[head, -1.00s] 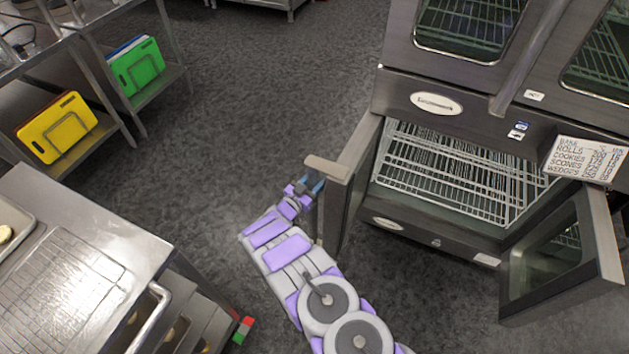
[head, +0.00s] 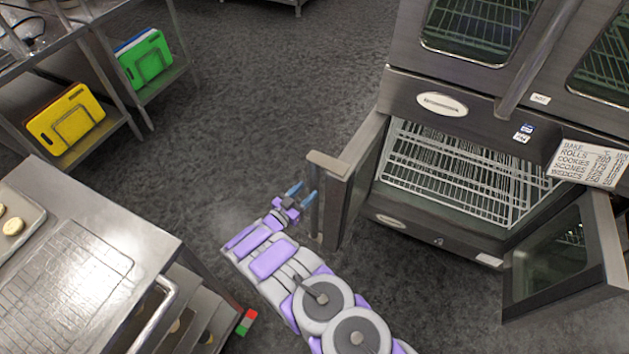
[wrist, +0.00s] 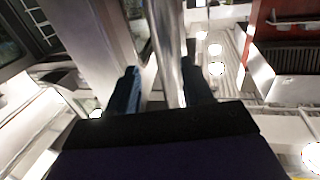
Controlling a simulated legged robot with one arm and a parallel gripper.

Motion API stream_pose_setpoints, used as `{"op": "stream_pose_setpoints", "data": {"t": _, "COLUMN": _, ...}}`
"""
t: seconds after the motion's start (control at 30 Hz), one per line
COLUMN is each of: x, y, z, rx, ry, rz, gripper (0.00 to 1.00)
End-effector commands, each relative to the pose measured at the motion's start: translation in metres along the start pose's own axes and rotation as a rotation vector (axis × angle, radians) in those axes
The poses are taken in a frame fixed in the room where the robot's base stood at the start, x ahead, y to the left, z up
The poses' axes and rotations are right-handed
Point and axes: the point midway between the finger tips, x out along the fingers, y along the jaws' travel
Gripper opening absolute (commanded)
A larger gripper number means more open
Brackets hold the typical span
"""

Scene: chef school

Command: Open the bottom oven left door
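The bottom oven (head: 440,225) is at the right of the head view, with wire racks showing inside. Its left door (head: 357,185) stands swung wide open, pointing out from the oven front. The door's upright bar handle (head: 314,212) is on its left side; a metal bar, likely this handle (wrist: 165,45), also shows in the wrist view. My gripper (head: 301,193) is beside the handle with blue fingers apart. In the wrist view my gripper (wrist: 162,92) is open, the bar lying between its fingers in the picture. Whether they touch it I cannot tell.
The bottom right door (head: 560,255) is also open. An upper oven (head: 480,45) with closed doors sits above. A steel table (head: 85,270) with trays stands at lower left. A shelf with yellow (head: 65,120) and green boards (head: 147,60) is at upper left. Floor between is clear.

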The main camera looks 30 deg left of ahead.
Motion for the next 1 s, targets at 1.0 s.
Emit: {"op": "stream_pose_setpoints", "data": {"t": 1.0, "x": -0.094, "y": -0.001, "z": 0.002, "rx": -0.002, "ry": -0.001, "rz": 0.0, "gripper": 0.5}}
